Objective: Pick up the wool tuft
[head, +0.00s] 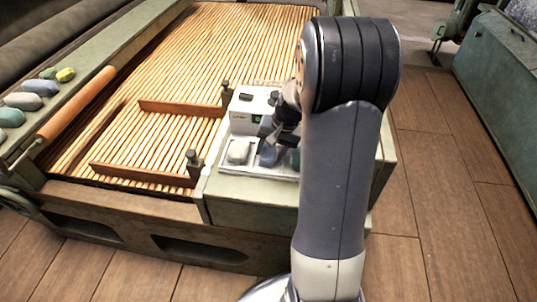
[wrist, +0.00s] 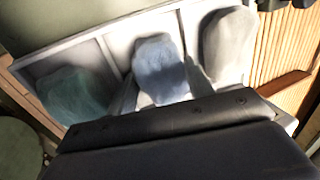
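Three wool tufts lie in separate compartments of a pale tray (head: 254,172): a whitish one (head: 238,151), a blue one (head: 268,155) and a dark teal one (head: 295,159), partly behind my arm. In the wrist view the teal tuft (wrist: 75,95) is at left, the blue tuft (wrist: 159,68) in the middle and the whitish tuft (wrist: 229,43) at right. My gripper (head: 273,140) points down over the blue tuft, close to it. The dark gripper body fills the bottom of the wrist view and hides the near side of the tray.
A white box with a small green display (head: 246,108) stands behind the tray. A slatted bed (head: 190,60) with brown rails (head: 140,174) and small posts lies to the left. Several coloured tufts (head: 40,87) and an orange roller (head: 78,102) sit at the far left. Wooden floor is clear at right.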

